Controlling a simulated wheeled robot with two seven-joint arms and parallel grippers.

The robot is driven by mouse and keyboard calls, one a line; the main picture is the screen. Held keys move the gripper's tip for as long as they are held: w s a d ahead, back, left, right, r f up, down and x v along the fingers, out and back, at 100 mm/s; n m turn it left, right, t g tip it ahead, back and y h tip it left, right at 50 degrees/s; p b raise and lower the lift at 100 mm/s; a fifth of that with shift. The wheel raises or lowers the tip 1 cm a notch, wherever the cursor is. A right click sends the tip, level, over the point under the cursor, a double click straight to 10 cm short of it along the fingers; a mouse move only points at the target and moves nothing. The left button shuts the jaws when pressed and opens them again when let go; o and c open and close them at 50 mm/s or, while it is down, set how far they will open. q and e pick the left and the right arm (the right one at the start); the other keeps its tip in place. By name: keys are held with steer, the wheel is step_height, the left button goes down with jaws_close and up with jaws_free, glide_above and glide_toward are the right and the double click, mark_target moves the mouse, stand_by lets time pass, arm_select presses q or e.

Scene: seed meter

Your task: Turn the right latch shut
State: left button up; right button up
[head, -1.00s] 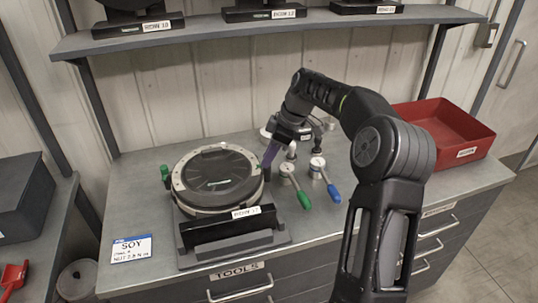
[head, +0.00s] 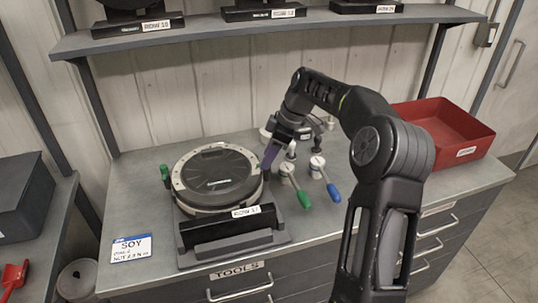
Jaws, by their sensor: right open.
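The seed meter (head: 215,178) is a round housing with a dark lid and a pale rim, sitting on a dark stand on the bench. A green latch handle (head: 165,174) stands upright at its left edge. The right latch cannot be made out; it is hidden at the right edge by my right gripper. My right gripper (head: 268,160) is open at the meter's right edge, its purplish finger pointing down beside the rim. I cannot tell whether it touches anything. My left gripper is not in view.
A red bin (head: 440,125) is at the bench's right. A SOY card (head: 131,248) lies front left. A shelf (head: 270,24) with dark units runs above the back. The bench between card and meter is clear.

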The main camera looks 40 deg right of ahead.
steer(key=b+v, duration=0.1)
steer(key=v, duration=0.6)
steer(key=shift+d+r, duration=0.15)
steer(key=shift+r, duration=0.2)
steer(key=shift+s, duration=0.15)
